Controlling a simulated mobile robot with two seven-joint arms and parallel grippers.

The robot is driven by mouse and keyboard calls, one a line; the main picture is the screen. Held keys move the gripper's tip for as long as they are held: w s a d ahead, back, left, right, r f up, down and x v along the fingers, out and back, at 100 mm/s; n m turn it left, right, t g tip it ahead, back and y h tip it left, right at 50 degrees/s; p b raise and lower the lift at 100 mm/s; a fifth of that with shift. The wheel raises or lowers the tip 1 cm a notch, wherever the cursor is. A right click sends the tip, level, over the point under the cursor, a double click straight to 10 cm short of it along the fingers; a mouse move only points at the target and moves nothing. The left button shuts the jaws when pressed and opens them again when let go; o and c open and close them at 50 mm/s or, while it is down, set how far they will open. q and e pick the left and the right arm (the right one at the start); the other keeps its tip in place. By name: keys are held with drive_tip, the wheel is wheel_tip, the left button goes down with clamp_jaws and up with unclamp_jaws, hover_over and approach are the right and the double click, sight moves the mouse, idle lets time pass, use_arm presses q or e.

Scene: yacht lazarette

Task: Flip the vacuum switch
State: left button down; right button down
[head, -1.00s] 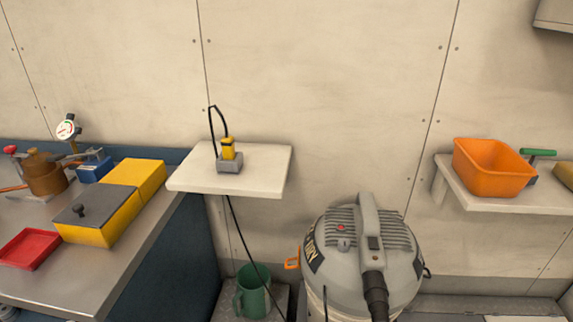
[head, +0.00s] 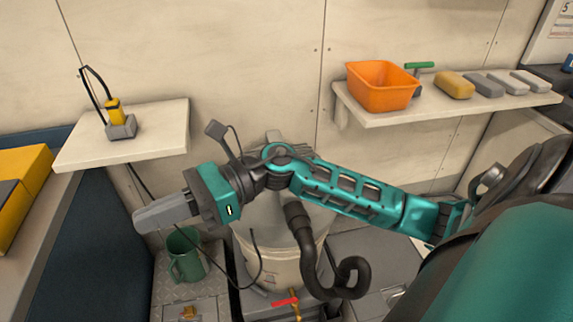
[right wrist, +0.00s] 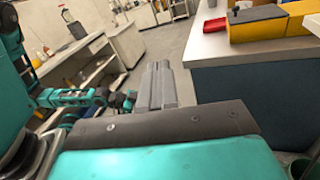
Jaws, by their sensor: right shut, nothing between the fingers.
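My right gripper (head: 145,220) points left, in front of the wall and left of the vacuum, touching nothing that I can see. Its grey fingers are shut and empty; they also show shut in the right wrist view (right wrist: 158,75). My left gripper is not seen.
A white wall shelf (head: 150,143) holds a yellow device in a grey dock (head: 121,127). A green mug (head: 187,255) stands low beneath the gripper. A right shelf (head: 400,115) carries an orange bin (head: 382,87). The steel bench (head: 50,210) is at left.

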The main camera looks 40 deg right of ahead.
drive_tip(key=w+d+f+n+g+h, duration=0.1)
drive_tip(key=d+f+n+g+h, duration=0.15)
drive_tip(key=d+n+h, duration=0.85)
drive_tip(key=w+d+r+n+t+h, duration=0.1)
drive_tip(key=d+h, duration=0.3)
drive_tip(key=d, duration=0.4)
drive_tip(key=w+d+r+n+t+h+b, duration=0.1)
drive_tip(key=d+r+n+h, duration=0.3)
drive_tip(key=d, duration=0.5)
drive_tip(key=shift+w+f, duration=0.1)
drive_tip(key=x, duration=0.4)
drive_tip(key=b+x, duration=0.1)
drive_tip(key=x, duration=0.7)
drive_tip(key=shift+s+a+f, duration=0.15)
drive_tip(key=shift+s+f, duration=0.1)
drive_tip(key=shift+f, duration=0.8)
